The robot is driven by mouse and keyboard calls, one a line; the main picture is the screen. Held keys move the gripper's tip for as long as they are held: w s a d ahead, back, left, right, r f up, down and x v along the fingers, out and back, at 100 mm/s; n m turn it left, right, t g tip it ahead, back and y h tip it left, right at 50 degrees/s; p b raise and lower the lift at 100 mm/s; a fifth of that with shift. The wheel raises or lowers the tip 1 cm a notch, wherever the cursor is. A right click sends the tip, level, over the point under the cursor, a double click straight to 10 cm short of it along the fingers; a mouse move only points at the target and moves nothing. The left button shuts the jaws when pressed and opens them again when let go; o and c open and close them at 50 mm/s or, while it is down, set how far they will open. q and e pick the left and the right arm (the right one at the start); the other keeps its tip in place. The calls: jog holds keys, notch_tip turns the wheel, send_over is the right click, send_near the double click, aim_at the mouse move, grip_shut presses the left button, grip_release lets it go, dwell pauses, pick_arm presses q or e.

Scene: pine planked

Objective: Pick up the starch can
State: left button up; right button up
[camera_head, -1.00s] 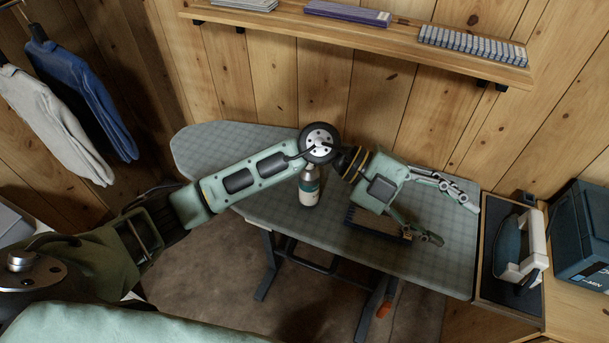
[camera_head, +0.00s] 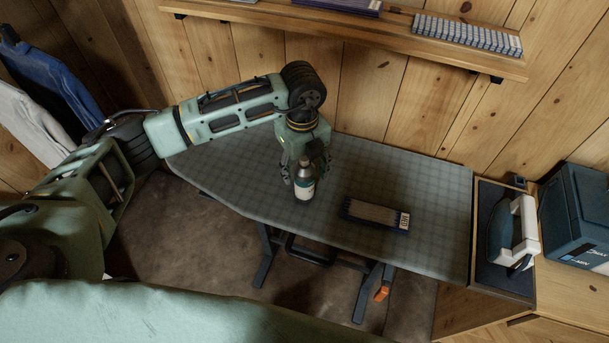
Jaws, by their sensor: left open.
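The starch can (camera_head: 304,186), a pale can with a dark teal band, stands upright on the ironing board (camera_head: 400,175). My left gripper (camera_head: 307,176) points down over the can, with its fingers on either side of the can's upper part. The fingers are open; I cannot tell whether either one touches the can. The can's top is partly hidden by the gripper. My right gripper is not in view.
An iron (camera_head: 515,235) rests on a tray at the board's right end, next to a blue case (camera_head: 580,220). A wooden shelf (camera_head: 350,30) runs along the wall above.

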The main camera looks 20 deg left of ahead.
pick_arm(q)
jog(key=shift+f, duration=1.3)
grip_shut()
